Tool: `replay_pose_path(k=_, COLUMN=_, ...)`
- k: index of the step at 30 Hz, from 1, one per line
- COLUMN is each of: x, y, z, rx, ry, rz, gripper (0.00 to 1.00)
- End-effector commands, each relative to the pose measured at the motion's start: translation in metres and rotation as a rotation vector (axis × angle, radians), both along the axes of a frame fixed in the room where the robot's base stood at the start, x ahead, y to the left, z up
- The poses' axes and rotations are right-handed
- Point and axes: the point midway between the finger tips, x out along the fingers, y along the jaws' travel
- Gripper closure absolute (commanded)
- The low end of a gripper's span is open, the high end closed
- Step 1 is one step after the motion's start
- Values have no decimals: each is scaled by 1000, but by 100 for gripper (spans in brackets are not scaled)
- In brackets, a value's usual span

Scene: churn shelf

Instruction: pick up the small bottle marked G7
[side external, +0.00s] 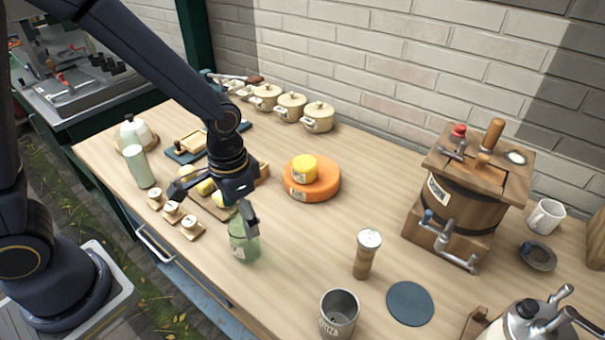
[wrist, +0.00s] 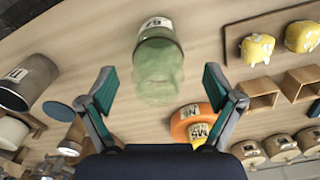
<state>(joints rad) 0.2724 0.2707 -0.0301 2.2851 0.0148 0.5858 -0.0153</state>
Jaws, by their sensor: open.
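The small bottle (side external: 243,245) is green, see-through glass and stands upright near the front of the wooden table. In the wrist view the bottle (wrist: 158,68) has a white label on its side that appears upside down and seems to read G7. My gripper (side external: 214,206) is open and empty, above the table just left of the bottle in the side view. One finger overlaps the bottle's top there; I cannot tell if they touch. In the wrist view the bottle lies ahead, between the lines of the two fingers of my gripper (wrist: 160,84).
A board with yellow pieces (wrist: 257,48) and small labelled wooden stands (side external: 173,212) are close left. An orange cheese wheel (side external: 325,190) with a yellow one on top is behind. A metal cup (side external: 339,314), a grinder (side external: 367,255) and a churn (side external: 460,205) stand right. Table between is clear.

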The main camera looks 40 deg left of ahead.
Motion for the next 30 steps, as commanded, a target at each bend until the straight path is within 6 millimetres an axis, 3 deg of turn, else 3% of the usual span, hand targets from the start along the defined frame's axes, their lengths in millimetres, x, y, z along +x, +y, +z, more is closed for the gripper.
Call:
replay_pose_path(k=6, x=-3, y=-1, z=-31, rx=1, ry=4, rz=-1, gripper=10)
replay_pose_path(k=14, x=-2, y=-1, z=-33, rx=0, ry=0, rz=-1, gripper=10)
replay_pose_path(k=30, x=-2, y=-1, z=-33, rx=0, ry=0, rz=0, gripper=65)
